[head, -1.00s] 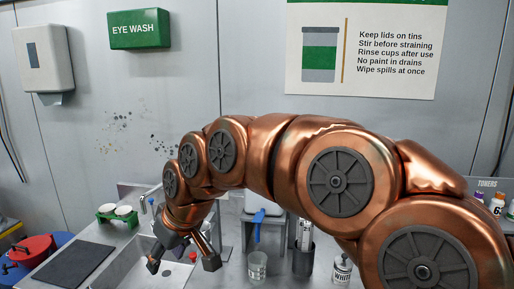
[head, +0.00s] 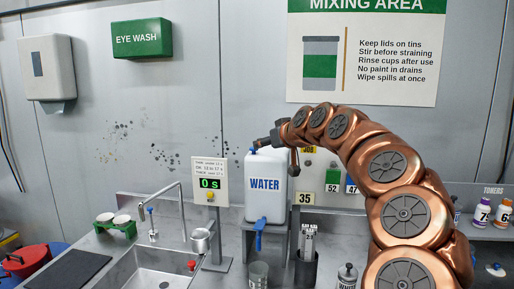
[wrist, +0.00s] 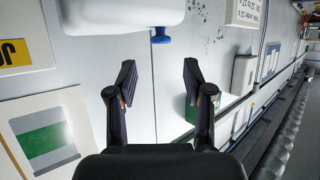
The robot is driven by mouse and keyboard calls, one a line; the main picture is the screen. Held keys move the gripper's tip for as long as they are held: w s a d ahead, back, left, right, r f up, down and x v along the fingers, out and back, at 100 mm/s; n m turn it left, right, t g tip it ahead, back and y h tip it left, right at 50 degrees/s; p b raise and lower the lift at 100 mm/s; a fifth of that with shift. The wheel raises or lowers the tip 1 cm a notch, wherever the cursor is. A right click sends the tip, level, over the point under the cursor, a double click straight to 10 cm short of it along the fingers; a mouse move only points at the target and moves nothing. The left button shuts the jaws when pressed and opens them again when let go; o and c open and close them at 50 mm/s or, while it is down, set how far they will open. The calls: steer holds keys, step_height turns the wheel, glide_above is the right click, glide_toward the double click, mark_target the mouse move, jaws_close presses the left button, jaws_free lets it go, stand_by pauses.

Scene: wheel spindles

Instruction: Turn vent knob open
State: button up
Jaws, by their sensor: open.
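The white water container (head: 265,188), labelled WATER, stands on a grey stand. A small blue vent knob (head: 252,151) sits at its top left. In the wrist view the knob (wrist: 160,37) sticks out from the white container (wrist: 115,14), beyond my fingertips and near the middle. My gripper (head: 277,148) is at the container's top, one dark finger close to the knob in the head view. The wrist view shows my gripper (wrist: 158,78) open, with a clear gap and nothing between the fingers. I cannot tell whether a finger touches the container.
A blue tap (head: 259,230) hangs at the container's front, above a clear cup (head: 258,273). A timer sign (head: 209,183) reading 0 s stands left of the container. A sink (head: 160,280) with a faucet is farther left. Toner bottles (head: 481,212) stand at right.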

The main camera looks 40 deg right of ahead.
mark_target(257, 156)
steer(key=p+x, duration=0.2)
steer(key=x, duration=0.4)
steer(key=shift+w+f, duration=0.1)
steer(key=shift+w, duration=0.25)
steer(key=shift+c, duration=0.2)
jaws_close()
